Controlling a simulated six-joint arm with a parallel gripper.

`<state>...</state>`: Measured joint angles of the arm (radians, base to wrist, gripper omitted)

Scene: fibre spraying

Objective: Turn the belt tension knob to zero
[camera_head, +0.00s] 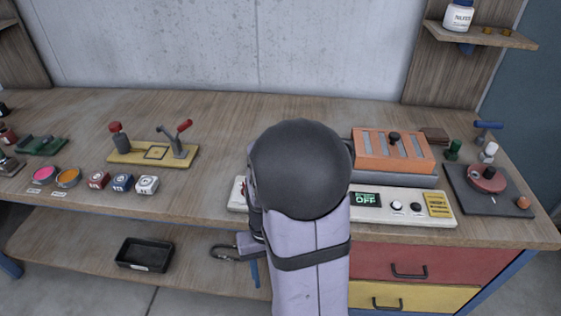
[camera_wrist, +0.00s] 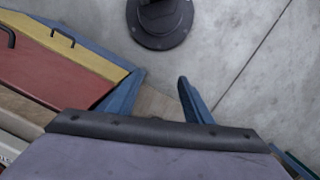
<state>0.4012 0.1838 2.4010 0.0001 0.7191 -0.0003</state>
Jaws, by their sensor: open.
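A long white control panel (camera_head: 435,212) lies along the front of the bench, right of centre. It carries a green display reading OFF (camera_head: 366,200), a white knob (camera_head: 397,206) and a dark knob (camera_head: 416,208). I cannot tell which knob sets the belt tension; no label is readable. My arm hides the panel's middle-left part. My gripper (camera_head: 224,253) shows small and dark left of my arm, below the bench's front edge. It looks open and empty, apart from the panel.
An orange slotted unit (camera_head: 365,160) stands behind the panel. A dark plate (camera_head: 510,203) with a red round part (camera_head: 488,178) is at right. A yellow fixture (camera_head: 125,157) and small boxes (camera_head: 122,183) stand left. Drawers (camera_head: 460,264) are below; a black tray (camera_head: 144,254) is on the lower shelf.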

